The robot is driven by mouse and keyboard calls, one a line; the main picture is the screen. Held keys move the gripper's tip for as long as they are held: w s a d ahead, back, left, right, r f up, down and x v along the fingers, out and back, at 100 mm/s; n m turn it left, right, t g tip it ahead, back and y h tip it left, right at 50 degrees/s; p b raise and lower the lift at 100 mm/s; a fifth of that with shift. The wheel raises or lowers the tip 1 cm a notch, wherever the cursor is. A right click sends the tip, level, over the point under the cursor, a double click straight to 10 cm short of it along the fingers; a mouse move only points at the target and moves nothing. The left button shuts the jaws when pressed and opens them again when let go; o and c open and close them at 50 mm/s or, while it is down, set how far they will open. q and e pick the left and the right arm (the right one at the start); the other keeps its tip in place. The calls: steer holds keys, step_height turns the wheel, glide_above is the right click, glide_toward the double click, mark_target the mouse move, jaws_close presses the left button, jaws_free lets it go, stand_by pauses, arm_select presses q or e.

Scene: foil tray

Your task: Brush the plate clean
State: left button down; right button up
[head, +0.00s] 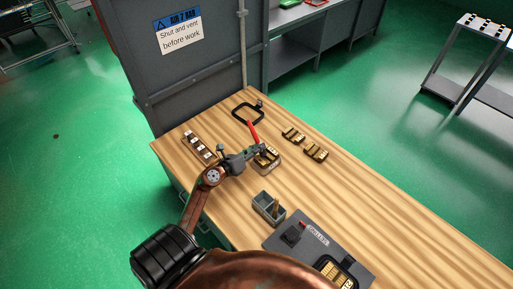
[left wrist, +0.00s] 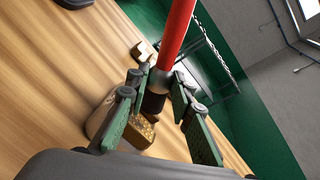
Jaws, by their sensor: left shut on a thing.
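My left gripper (head: 254,152) is shut on a brush (head: 252,132) with a red handle, which leans up and away from the fingers. In the left wrist view the brush (left wrist: 176,32) stands between the two green-padded fingers (left wrist: 160,84), its dark lower end pointing down. A gold plate (head: 268,158) lies on a tan block (head: 268,169) just under the gripper. The plate (left wrist: 140,132) also shows behind the fingers in the left wrist view. I cannot tell whether the bristles touch it. My right gripper is out of view.
A rack of small pieces (head: 199,147) is at left, a black frame (head: 237,113) at the back. Two gold pieces (head: 316,152) lie to the right. A grey two-part box (head: 262,211) and a dark panel (head: 298,250) stand in front. The table's right side (head: 400,225) is clear.

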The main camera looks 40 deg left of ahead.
arm_select(q)
steer(key=shift+f+b, duration=0.55)
steer(key=shift+f, duration=0.2)
